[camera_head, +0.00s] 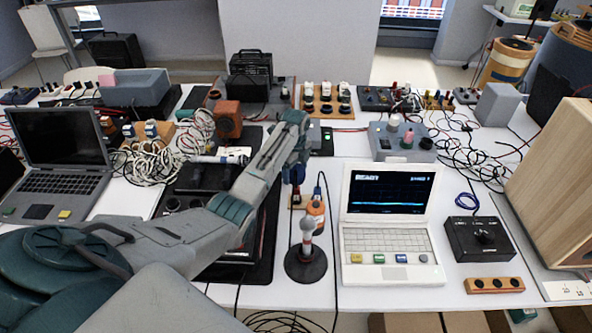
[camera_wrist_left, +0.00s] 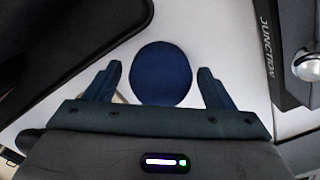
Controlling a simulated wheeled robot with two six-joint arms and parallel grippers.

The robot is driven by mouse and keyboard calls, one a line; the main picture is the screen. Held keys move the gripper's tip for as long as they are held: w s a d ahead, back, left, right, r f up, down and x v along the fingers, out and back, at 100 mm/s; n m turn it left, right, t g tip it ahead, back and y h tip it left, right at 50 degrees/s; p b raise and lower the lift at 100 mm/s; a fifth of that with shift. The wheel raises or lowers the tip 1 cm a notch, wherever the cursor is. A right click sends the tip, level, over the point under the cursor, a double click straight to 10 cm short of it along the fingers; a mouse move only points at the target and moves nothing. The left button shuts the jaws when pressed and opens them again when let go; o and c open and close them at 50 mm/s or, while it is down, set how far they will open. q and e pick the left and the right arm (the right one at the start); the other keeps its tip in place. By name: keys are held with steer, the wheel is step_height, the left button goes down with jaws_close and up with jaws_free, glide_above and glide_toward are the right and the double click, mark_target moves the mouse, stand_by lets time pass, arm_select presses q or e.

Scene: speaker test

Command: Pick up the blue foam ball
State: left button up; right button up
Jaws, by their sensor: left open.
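The blue foam ball (camera_wrist_left: 161,74) is round and dark blue in the left wrist view, on a white surface. My left gripper (camera_head: 295,173) reaches down over the middle of the table in the head view. In the wrist view its two fingers stand apart, one on each side of the ball, with a visible gap on both sides. The gripper is open and holds nothing. In the head view my gripper and arm largely hide the ball. My right gripper is not in view.
A black microphone stand base (camera_head: 306,264) and an orange object (camera_head: 314,213) stand just in front of my gripper. A white laptop (camera_head: 388,226) is to the right. A box marked JUNCTION (camera_wrist_left: 287,50) lies right of the ball. Cables and equipment crowd the table.

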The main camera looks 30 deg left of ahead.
arm_select(q)
steer(key=shift+f, duration=0.5)
steer(key=shift+c, duration=0.3)
steer(key=c, duration=0.7)
steer(key=shift+c, duration=1.1)
